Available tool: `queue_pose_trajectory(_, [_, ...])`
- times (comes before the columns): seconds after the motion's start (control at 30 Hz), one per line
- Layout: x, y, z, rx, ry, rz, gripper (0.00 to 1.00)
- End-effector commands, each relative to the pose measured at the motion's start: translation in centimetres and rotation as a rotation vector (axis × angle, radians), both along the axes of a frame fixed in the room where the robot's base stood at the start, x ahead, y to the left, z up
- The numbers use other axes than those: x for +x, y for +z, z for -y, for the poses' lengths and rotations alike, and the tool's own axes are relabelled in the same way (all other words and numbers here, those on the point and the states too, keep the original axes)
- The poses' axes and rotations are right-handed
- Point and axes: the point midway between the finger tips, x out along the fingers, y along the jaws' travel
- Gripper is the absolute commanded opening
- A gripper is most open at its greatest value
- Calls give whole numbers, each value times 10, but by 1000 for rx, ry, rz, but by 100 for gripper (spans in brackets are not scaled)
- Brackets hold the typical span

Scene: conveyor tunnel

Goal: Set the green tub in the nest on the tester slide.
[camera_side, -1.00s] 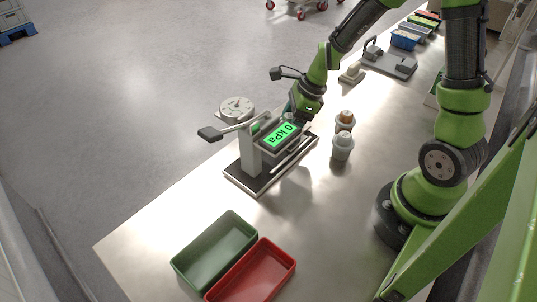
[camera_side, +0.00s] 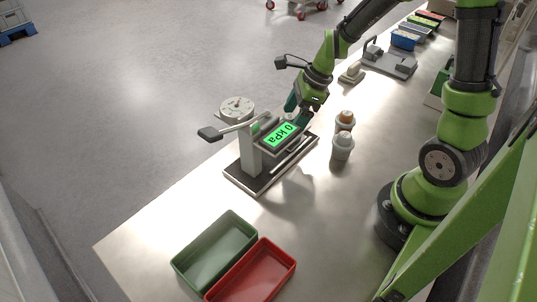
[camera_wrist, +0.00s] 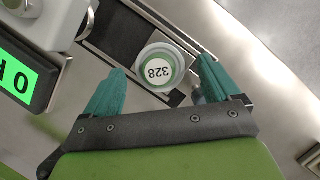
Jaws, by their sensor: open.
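The green tub (camera_wrist: 160,66) shows in the wrist view with a white lid label reading 328 and a green band. It stands upright on the tester slide (camera_wrist: 118,38), at the dark strip between the metal rails. Its base is hidden, so I cannot tell how fully it sits in the nest. My gripper (camera_wrist: 160,72) is open, with teal fingers either side of the tub's near side and gaps to it. In the side view my gripper (camera_side: 298,110) is at the far end of the tester (camera_side: 250,150), and the tub is hidden there. The display (camera_side: 283,135) reads 0 kPa.
The tester has a dial (camera_side: 236,108) and a lever handle (camera_side: 210,133). Two capped tubs (camera_side: 342,145) stand to its right. A green bin (camera_side: 190,260) and a red bin (camera_side: 275,283) lie at the front. Bare table lies between bins and tester.

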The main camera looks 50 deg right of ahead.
Motion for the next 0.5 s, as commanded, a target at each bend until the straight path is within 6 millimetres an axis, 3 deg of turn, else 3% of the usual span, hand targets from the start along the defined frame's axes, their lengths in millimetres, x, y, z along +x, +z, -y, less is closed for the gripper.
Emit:
queue_pose_trajectory(0.2, [-12,47,14,-1,-1,7,90])
queue_pose_trajectory(0.5, [-24,82,24,-3,4,4,90])
